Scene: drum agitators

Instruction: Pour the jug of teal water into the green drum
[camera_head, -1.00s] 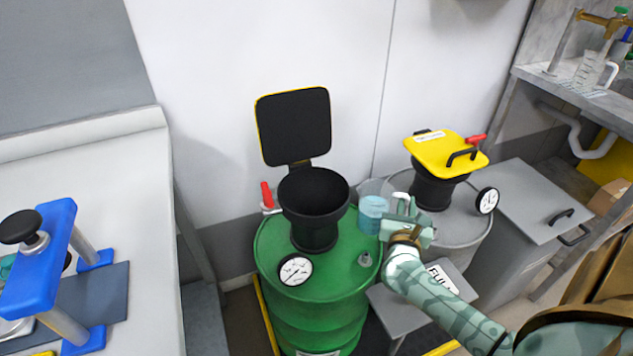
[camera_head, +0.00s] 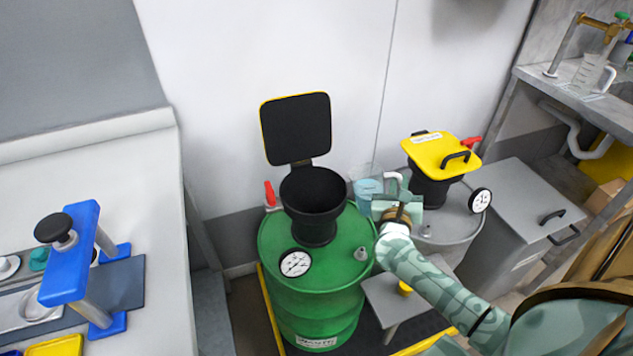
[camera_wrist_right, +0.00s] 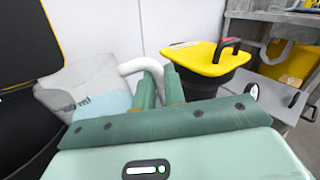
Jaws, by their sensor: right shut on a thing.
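The green drum (camera_head: 318,277) stands in the middle of the head view. Its black funnel (camera_head: 314,195) is open, with the black lid (camera_head: 296,129) raised behind it. The clear jug of teal water (camera_head: 367,187) is just right of the funnel, about upright in the head view. My right gripper (camera_head: 399,199) is shut on the jug's white handle. In the right wrist view the jug (camera_wrist_right: 85,95) is left of the gripper fingers (camera_wrist_right: 160,88), and the teal water surface slants against its walls. My left gripper is not in view.
A grey drum with a shut yellow lid (camera_head: 440,152) stands to the right, close behind my right gripper. A grey stool (camera_head: 395,304) stands right of the green drum. A bench with a blue press (camera_head: 70,250) is at the left.

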